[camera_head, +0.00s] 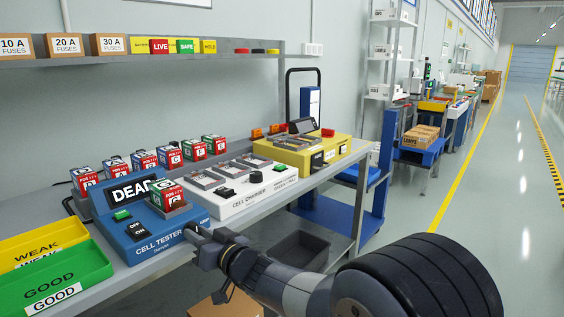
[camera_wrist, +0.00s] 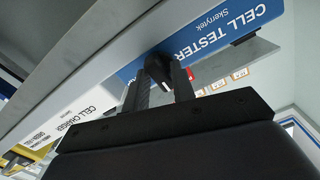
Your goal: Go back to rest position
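The blue cell tester (camera_head: 165,237) stands on the bench with its display reading "DEAD". A red, white and green cell (camera_head: 170,195) sits upright in its slot, and a black ON/OFF switch (camera_head: 138,230) is on its top. My gripper (camera_head: 200,236) is low at the tester's front right corner, with the arm stretched from the lower right. In the wrist view the two fingers (camera_wrist: 159,90) stand apart. A dark piece with a white mark shows between or behind them; I cannot tell what it is. No cell shows in the gripper.
The white cell charger (camera_head: 245,190) and yellow unit (camera_head: 300,153) stand to the right. Several cells (camera_head: 170,157) line the bench's back. Green GOOD (camera_head: 60,280) and yellow WEAK (camera_head: 40,245) trays are at left. A dark bin (camera_head: 300,250) is below. The aisle (camera_head: 490,190) at right is clear.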

